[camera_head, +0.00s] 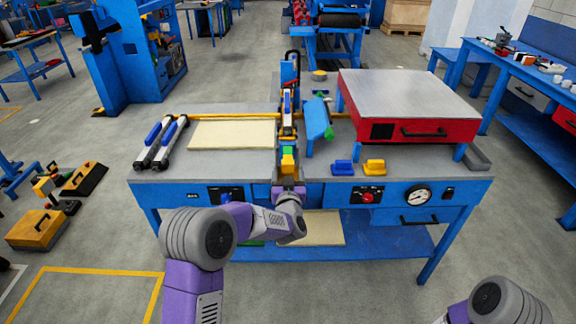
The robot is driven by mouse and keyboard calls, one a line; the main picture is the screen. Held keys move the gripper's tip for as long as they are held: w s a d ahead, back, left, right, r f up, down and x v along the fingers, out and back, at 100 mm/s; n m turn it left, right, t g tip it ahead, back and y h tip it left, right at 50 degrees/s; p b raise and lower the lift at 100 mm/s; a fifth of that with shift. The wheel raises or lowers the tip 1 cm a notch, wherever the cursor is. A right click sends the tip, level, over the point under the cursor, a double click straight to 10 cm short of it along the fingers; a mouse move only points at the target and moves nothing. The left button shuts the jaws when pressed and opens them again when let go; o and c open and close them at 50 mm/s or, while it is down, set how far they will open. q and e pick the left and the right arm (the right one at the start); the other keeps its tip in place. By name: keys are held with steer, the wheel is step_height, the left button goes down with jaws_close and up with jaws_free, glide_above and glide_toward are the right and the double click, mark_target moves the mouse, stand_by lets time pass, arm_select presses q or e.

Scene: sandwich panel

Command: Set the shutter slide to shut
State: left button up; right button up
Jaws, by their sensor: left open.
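I cannot tell for certain which part is the shutter slide. A narrow blue and black track (288,95) runs front to back along the middle of the workbench (215,161), with an orange-yellow block (288,161) and a small green part at its front end. My left gripper (289,184) is at the bench's front edge, just in front of the yellow block. It is open, but its fingertips are small and partly hidden, so contact is unclear. My right arm shows only at the bottom right corner; its gripper is out of view.
A red press box (455,131) with a grey top stands on the right of the bench. Two blue-ended rollers (161,141) and a cream sheet (233,134) lie on the left. A blue tilted part (317,119) stands near the track. A gauge (417,195) and red knob (367,198) are on the front.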

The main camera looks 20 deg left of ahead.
mark_target(288, 166)
arm_select(q)
steer(key=shift+b+x, duration=0.4)
steer(key=shift+x, duration=2.7)
steer(key=shift+f, duration=0.2)
